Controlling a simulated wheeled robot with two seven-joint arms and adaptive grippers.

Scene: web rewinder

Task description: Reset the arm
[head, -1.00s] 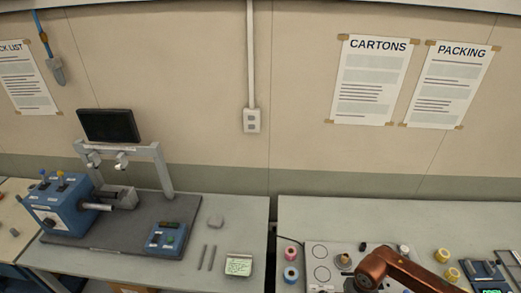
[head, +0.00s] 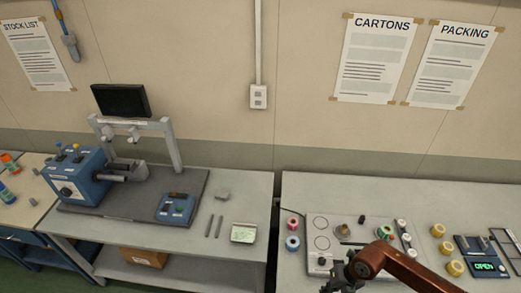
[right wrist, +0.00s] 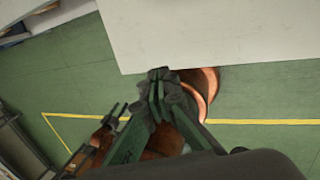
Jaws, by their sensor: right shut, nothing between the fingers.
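My right gripper (right wrist: 158,82) shows in the right wrist view with its dark fingers together and nothing between them. It points over the green floor, near the edge of a pale table top (right wrist: 215,25). In the head view my copper-coloured right arm comes in at the bottom right and bends down over the front of the right bench. Its dark end (head: 343,275) is partly cut off by the frame. Another dark gripper-like part (right wrist: 100,137), probably my left gripper, shows at the left of the right wrist view; its finger state is unclear.
The left bench holds a blue rewinder (head: 80,177), a monitor (head: 121,100), a control box (head: 177,207) and a note card (head: 243,233). The right bench (head: 320,188) carries coloured rolls, a plate with round marks (head: 322,243), and a display reading OPEN (head: 485,267).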

